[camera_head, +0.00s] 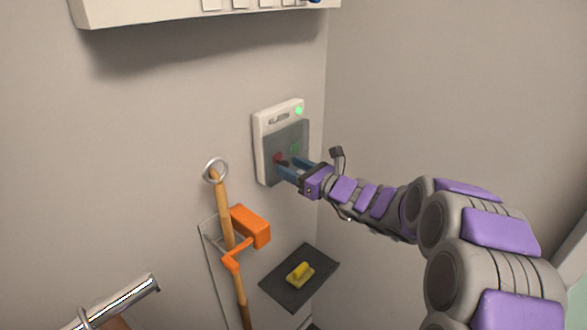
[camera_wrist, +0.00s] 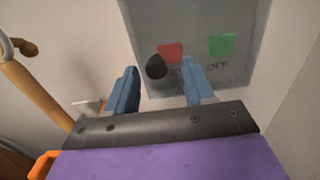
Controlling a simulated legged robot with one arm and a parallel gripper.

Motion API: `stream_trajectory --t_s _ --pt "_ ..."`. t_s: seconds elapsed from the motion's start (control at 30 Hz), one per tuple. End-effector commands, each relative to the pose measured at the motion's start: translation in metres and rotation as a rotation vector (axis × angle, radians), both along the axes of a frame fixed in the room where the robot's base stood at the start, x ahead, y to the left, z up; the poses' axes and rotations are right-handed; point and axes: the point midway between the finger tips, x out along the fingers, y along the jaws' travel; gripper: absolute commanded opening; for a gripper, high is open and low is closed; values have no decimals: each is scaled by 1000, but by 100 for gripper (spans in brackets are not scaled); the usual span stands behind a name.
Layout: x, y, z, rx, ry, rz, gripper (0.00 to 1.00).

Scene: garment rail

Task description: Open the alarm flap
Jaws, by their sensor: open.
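The alarm box (camera_head: 262,125) is a white case on the wall with a lit green light at its top right. Its smoky grey see-through flap (camera_head: 290,138) covers the lower part and looks closed. Red and green squares show through the flap (camera_wrist: 195,20) in the wrist view. A dark round knob (camera_wrist: 156,67) sits at its lower left, beside the red square. My gripper (camera_head: 286,165) is at the flap's lower part. In the wrist view my open blue fingers (camera_wrist: 160,72) lie on either side of the knob. I cannot tell whether they touch it.
A wooden-handled tool (camera_head: 220,190) hangs left of the box in an orange holder (camera_head: 251,226). Below is a dark shelf (camera_head: 322,263) with a yellow object (camera_head: 299,275). A white unit (camera_head: 180,12) juts out above. The wall corner is just right of the box.

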Motion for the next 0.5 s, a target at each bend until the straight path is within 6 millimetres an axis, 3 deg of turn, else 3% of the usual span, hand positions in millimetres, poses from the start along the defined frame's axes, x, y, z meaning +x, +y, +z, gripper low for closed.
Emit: stream_trajectory --t_s 0.27,0.5 --pt "1 2 0 0 0 1 53" --pt "1 1 0 0 0 0 31"
